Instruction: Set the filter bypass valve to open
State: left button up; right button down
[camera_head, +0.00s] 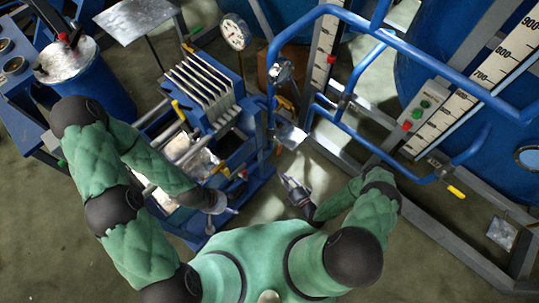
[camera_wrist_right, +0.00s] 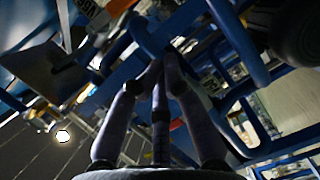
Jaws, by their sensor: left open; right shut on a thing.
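Several yellow valve handles show in the head view: one by the filter press plates (camera_head: 178,108), one low on the press's right side (camera_head: 222,168), one on the blue piping (camera_head: 285,103) and one at the pipe end at right (camera_head: 456,191). I cannot tell which is the filter bypass valve or how it is set. My left gripper (camera_head: 228,209) is open beside the filter press's lower right. My right gripper (camera_head: 290,183) is right of the press, below the blue piping. In the right wrist view its fingers (camera_wrist_right: 160,68) meet; what they hold cannot be made out.
The filter press (camera_head: 205,85) stands at centre left, a pressure gauge (camera_head: 235,32) behind it. Blue pipes (camera_head: 415,55) and a grey frame (camera_head: 440,235) crowd the right. Bare floor shows at lower right.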

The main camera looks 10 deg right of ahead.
aim_at(278, 152)
pick_arm(q)
jog(key=shift+w+a+f+b, duration=0.1)
jog(key=shift+a+f+b, duration=0.05)
jog(key=shift+f+b, duration=0.65)
jog(key=shift+w+a+f+b, duration=0.1)
jog(key=shift+a+f+b, duration=0.05)
jog(key=shift+f+b, duration=0.6)
jog(key=shift+w+a+f+b, duration=0.1)
jog(key=shift+a+f+b, duration=0.05)
jog(key=shift+f+b, duration=0.6)
pick_arm(e)
jog(key=w+a, duration=0.1)
jog(key=w, duration=0.9)
jog(key=shift+f+n+y, duration=0.2)
jog(key=shift+n+y, duration=0.1)
jog(key=shift+w+d+f+n, duration=0.35)
jog(key=shift+w+d+n, duration=0.2)
jog(key=shift+d+n, duration=0.2)
pick_arm(q)
jog(key=shift+s, duration=0.1)
